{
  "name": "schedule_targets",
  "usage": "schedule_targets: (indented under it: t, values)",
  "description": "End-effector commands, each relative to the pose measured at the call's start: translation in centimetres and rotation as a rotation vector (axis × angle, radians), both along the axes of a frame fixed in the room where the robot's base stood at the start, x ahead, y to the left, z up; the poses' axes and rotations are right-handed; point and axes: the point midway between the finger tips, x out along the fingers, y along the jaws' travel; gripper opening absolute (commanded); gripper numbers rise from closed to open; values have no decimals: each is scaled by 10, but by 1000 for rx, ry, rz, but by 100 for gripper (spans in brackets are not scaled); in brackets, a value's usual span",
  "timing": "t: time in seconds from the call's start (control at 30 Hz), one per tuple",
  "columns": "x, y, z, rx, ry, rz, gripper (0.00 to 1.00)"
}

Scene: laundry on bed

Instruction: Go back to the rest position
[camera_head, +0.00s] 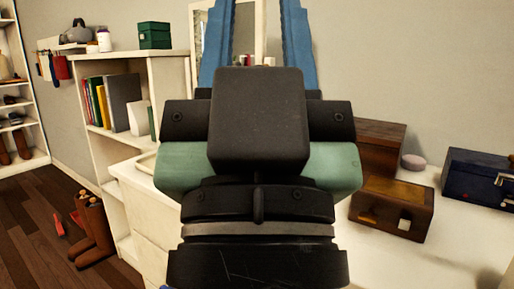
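My gripper (258,30) fills the middle of the head view, seen from behind, with its two blue fingers pointing up. The fingers stand apart and the gap between them is empty as far as it shows. Their tips are cut off by the top edge of the picture. No bed or laundry is in view.
A white cabinet with a bookshelf (175,85) stands left of my gripper, with a green box (154,36) on top. On the right, a white surface (400,262) bears a wooden box (392,207) and a dark blue box (478,177). Brown boots (93,232) stand on the floor.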

Motion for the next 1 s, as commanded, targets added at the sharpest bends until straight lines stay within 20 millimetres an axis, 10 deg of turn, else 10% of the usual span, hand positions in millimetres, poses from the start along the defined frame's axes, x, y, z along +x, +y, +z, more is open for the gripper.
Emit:
schedule_targets:
  t: [0.03,1.0]
  values:
    - [-1,0,32,-11,-6,-5,38]
    - [0,1,325,-5,-3,-1,38]
